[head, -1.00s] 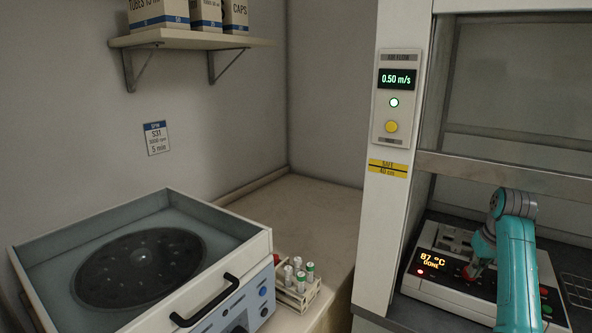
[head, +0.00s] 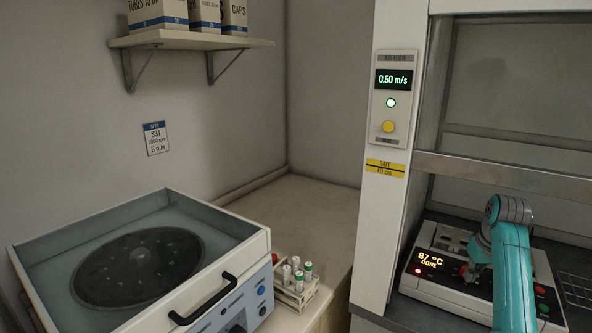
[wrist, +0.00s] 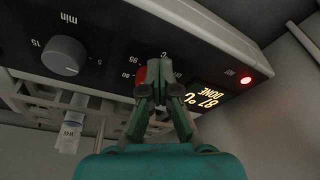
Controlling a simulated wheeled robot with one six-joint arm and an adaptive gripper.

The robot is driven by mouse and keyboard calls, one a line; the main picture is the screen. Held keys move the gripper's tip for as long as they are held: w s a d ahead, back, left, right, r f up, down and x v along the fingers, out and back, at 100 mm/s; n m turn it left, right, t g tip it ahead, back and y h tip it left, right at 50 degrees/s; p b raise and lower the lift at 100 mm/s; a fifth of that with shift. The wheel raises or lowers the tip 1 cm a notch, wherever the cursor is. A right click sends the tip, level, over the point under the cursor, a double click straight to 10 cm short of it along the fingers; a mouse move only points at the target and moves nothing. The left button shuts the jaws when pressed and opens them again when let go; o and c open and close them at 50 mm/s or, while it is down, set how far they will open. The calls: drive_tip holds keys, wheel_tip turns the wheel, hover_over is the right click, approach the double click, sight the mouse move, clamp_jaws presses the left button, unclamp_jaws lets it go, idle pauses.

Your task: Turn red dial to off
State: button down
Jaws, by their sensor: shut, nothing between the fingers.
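The red dial (wrist: 141,74) shows only partly in the wrist view, behind my gripper's fingers, on the dark front panel of the hot block unit (head: 440,290). Printed temperature marks surround it; its pointer is hidden. In the head view the red dial (head: 463,270) is a small red patch beside the fingers. My gripper (wrist: 160,60) is shut, with its fingertips at the dial; I cannot tell whether they touch it. The display (wrist: 207,97) reads 87 °C DONE. A red lamp (wrist: 245,80) glows beside it.
A grey minutes dial (wrist: 63,55) sits on the same panel. A tube (wrist: 70,137) hangs in the rack. The fume hood's sash edge (head: 510,174) is above my arm. A centrifuge (head: 240,290) and a tube rack (head: 295,290) stand at the left.

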drive_tip(key=shift+s+d, duration=0.1)
drive_tip(key=shift+d, duration=1.15)
idle(0.4)
drive_tip(key=shift+s+d, duration=0.15)
drive_tip(key=shift+s, duration=0.1)
idle(0.4)
